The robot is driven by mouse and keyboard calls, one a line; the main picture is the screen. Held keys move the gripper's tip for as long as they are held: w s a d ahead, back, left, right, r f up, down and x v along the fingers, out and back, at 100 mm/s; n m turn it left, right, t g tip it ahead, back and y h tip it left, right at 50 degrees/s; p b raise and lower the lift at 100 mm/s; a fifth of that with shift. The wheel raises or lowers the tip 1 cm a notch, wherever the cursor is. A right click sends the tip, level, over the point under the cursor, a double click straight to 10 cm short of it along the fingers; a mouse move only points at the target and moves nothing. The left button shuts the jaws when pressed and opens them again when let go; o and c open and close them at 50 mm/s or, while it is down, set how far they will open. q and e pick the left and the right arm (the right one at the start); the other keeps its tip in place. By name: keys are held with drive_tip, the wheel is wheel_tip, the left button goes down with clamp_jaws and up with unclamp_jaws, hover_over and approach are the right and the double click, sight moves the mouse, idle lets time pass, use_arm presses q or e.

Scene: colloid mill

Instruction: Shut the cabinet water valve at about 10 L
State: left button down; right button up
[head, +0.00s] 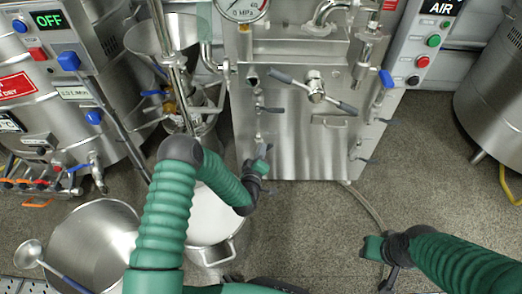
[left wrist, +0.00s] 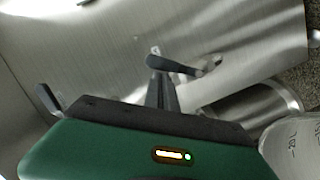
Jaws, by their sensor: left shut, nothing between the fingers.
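The steel cabinet (head: 310,120) stands at the centre of the head view. A small valve with a dark lever (left wrist: 172,65) sits on its face in the left wrist view. My left gripper (head: 264,152) is at the lower left of the cabinet front. Its fingers (left wrist: 160,80) are shut and empty, with the tips close to the lever; I cannot tell whether they touch. A steel pot (head: 213,220) stands below, partly hidden by my left arm. A marked vessel wall (left wrist: 293,145) shows at the lower right; its level is unreadable. My right gripper (head: 388,268) hangs over the floor, fingers unclear.
Another dark lever (left wrist: 46,98) is at the left in the wrist view. A large steel bowl (head: 95,240) with a ladle (head: 30,255) stands at the lower left. A hose (head: 370,210) lies on the floor. The floor right of the cabinet is mostly clear.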

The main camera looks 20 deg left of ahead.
use_arm(q)
drive_tip(key=d+m+p, duration=0.1)
drive_tip(key=m+p, duration=0.1)
drive_tip(key=d+f+m+g, duration=0.1)
drive_tip(key=m, duration=0.1)
drive_tip(key=shift+w+d+y+p, duration=0.35)
drive_tip(key=shift+y+p, duration=0.05)
drive_tip(key=f+m, duration=0.1)
drive_tip(key=d+m+y, duration=0.1)
drive_tip(key=d+f+m, duration=0.1)
drive_tip(key=shift+w+f+g, duration=0.3)
drive_tip(key=shift+f, duration=0.15)
idle(0.4)
